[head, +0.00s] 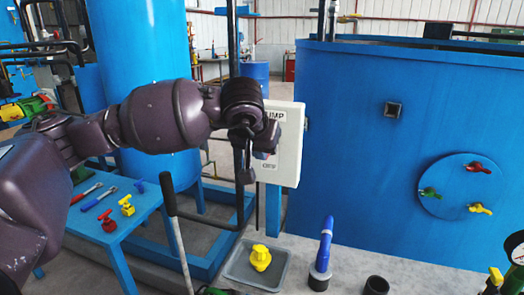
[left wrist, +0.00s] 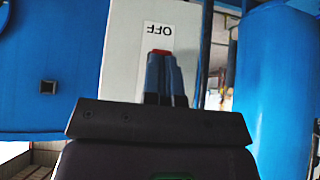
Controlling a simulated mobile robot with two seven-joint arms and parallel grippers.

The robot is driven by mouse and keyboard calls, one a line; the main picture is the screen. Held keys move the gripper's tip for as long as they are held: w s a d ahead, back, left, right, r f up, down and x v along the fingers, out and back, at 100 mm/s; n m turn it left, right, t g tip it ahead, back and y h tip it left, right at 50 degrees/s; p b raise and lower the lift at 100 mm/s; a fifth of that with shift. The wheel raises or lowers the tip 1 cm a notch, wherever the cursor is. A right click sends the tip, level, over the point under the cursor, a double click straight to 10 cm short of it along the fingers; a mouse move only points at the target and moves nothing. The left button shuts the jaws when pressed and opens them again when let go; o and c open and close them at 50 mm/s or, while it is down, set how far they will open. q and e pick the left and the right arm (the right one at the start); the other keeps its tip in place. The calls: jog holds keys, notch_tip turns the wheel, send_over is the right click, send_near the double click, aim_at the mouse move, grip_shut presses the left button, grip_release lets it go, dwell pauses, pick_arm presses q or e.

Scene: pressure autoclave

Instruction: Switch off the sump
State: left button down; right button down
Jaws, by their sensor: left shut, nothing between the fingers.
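The white sump control box (head: 291,150) stands in front of the blue tank in the head view. Its upper label reads "UMP" where visible, and a smaller "OFF" label (head: 265,167) sits low on its face. My left gripper (head: 262,152) is shut and empty in front of the box, hiding part of its face. In the left wrist view the shut left fingers (left wrist: 165,75) point at the box face (left wrist: 125,55). A red part (left wrist: 160,52) shows just beyond their tips, below the upside-down OFF label (left wrist: 158,30). The fingers hide most of it, and contact cannot be told.
A blue table (head: 125,222) with tools and valves stands at the left. A grey tray (head: 240,272) with a yellow valve (head: 260,257) and an upright blue pipe (head: 325,245) are below the box. The blue tank (head: 365,150) fills the right.

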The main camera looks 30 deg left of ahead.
pick_arm(q)
jog(key=shift+s+f, duration=0.1)
jog(key=shift+f, duration=0.4)
jog(key=shift+r, duration=0.25)
jog(key=shift+r, duration=0.65)
jog(key=s+f+p+v, duration=0.1)
jog(key=s+p+v, duration=0.1)
jog(key=v, duration=1.1)
jog(key=shift+s+d+p, duration=0.2)
jog(key=shift+p, duration=0.15)
